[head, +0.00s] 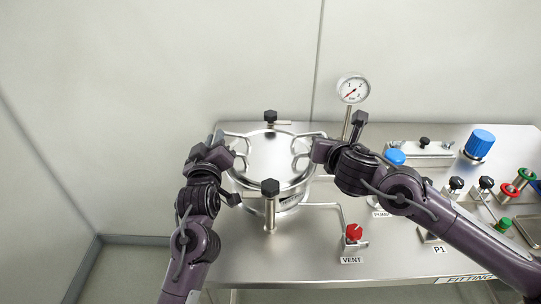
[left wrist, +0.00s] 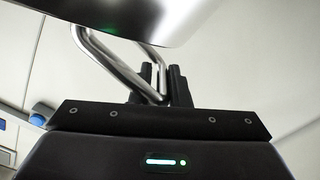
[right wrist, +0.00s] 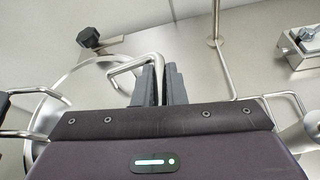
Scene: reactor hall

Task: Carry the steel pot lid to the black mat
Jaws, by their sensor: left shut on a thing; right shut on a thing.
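The round steel pot lid (head: 270,157) is at the left part of the steel bench, over the steel pot (head: 290,205). Whether it rests on the pot or hangs just above it I cannot tell. My left gripper (head: 234,152) is shut on the lid's left bar handle; the bent handle (left wrist: 96,50) runs between its fingers in the left wrist view. My right gripper (head: 316,150) is shut on the right handle; that handle (right wrist: 130,68) shows between its fingers in the right wrist view. No black mat is in view.
Black-knobbed clamp posts stand behind (head: 270,117) and in front (head: 270,187) of the lid. A pressure gauge (head: 352,89) rises behind my right arm. A red vent valve (head: 353,232), blue knobs (head: 480,142) and other fittings crowd the right. The bench's front left is bare.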

